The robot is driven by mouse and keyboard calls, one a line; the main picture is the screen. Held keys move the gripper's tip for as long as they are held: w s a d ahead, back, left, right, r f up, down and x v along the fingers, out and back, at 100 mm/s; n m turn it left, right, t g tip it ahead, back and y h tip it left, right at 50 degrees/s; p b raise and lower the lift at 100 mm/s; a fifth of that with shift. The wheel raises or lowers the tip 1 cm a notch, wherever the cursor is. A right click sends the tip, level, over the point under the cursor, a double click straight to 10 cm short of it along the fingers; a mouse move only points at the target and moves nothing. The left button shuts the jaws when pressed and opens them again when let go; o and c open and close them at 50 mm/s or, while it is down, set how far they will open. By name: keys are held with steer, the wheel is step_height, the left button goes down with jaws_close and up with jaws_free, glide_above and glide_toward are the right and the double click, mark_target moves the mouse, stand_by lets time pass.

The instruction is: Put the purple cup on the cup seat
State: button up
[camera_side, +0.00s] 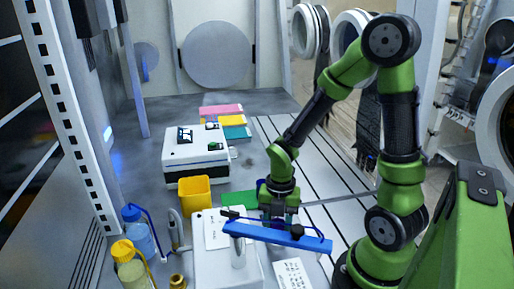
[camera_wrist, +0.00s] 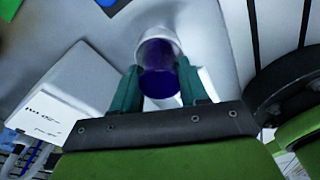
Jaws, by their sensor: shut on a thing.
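In the wrist view the dark purple cup (camera_wrist: 160,80) sits between the two teal fingers of my gripper (camera_wrist: 160,90), which is shut on it. A pale round rim (camera_wrist: 157,37) shows just beyond the purple part; I cannot tell whether it belongs to the cup or to a seat behind it. In the side view my gripper (camera_side: 279,214) points down, low over the bench behind a blue bar. The bar hides the fingertips and the cup there. I cannot make out the cup seat for certain in either view.
The blue bar (camera_side: 278,237) on a post stands at a white box (camera_side: 213,268), close to my gripper. A yellow bin (camera_side: 195,195), a white instrument (camera_side: 195,150) and a green mat (camera_side: 239,199) lie further back. Bottles (camera_side: 137,232) stand at left. The slatted bench to the right is mostly clear.

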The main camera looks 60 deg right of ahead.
steer(key=shift+f, duration=0.15)
steer(key=shift+f, duration=0.15)
steer(key=o, duration=1.1)
steer(key=shift+o, duration=0.2)
steer(key=a+r+m+t, duration=0.2)
steer(key=r+m+t, duration=0.2)
steer(key=r+m, duration=0.7)
steer(key=s+a+r+m+t, duration=0.1)
steer(key=a+r+m+t, duration=0.1)
steer(key=r+m, duration=0.9)
steer(key=m+t, duration=0.1)
steer(key=m, duration=0.3)
steer(key=shift+a+m+t+y, duration=0.3)
steer(key=shift+a+t+y, duration=0.05)
steer(key=shift+t+y, duration=0.05)
